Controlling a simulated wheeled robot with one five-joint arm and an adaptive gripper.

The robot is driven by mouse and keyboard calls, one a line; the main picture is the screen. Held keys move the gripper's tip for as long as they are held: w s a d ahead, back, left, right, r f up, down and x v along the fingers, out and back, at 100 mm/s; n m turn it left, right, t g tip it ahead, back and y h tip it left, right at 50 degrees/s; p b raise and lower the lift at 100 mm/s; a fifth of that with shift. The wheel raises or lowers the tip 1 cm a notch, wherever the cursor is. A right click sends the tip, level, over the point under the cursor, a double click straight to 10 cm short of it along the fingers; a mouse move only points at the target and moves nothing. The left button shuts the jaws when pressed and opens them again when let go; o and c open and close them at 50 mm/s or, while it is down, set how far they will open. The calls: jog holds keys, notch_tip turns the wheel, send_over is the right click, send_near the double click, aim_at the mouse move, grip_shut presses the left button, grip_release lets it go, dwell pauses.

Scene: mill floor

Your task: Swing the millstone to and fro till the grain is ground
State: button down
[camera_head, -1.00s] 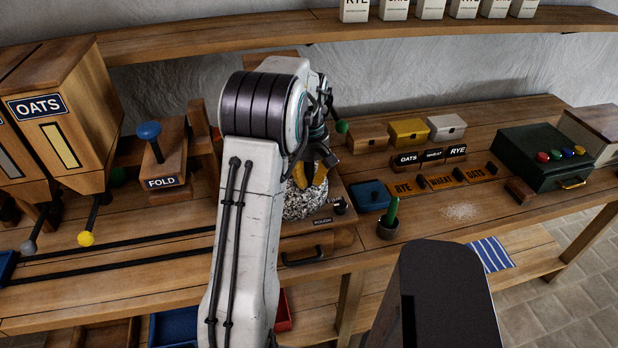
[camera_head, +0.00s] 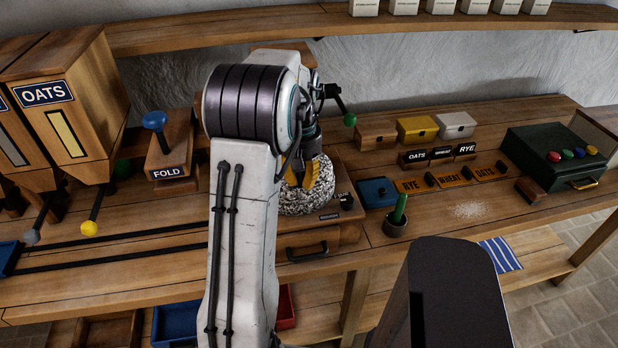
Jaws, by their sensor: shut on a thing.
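The millstone (camera_head: 322,200) is a speckled grey round stone on a wooden mill housing (camera_head: 345,228) with a drawer handle, on the bench behind my arm. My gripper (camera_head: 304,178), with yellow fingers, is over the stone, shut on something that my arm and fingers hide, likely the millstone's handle. The left part of the stone is hidden by my arm. A lever with a green knob (camera_head: 349,120) sticks out behind the mill to the right. No grain can be seen in the mill.
An OATS hopper (camera_head: 70,110) and a FOLD press (camera_head: 168,160) stand left. A blue box (camera_head: 376,191), a green pestle in a cup (camera_head: 397,222), label plates (camera_head: 450,180) and a green case (camera_head: 550,160) stand right. Spilled pale meal (camera_head: 472,209) lies on the bench.

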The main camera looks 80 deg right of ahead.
jog(key=w+m, duration=0.1)
jog(key=m, duration=0.1)
jog(key=w+a+m, duration=0.1)
jog(key=m, duration=0.1)
jog(key=shift+w+f, duration=0.1)
jog(key=shift+w, duration=0.3)
jog(key=shift+w+d+m, duration=0.1)
jog(key=shift+w+m, duration=0.5)
jog(key=shift+m, duration=0.45)
jog(key=shift+w+m, duration=0.6)
jog(key=shift+m, duration=0.45)
jog(key=c, duration=1.1)
grip_release()
jog(key=shift+d, duration=0.1)
notch_tip(320, 180, up, 12)
jog(key=shift+r, duration=0.1)
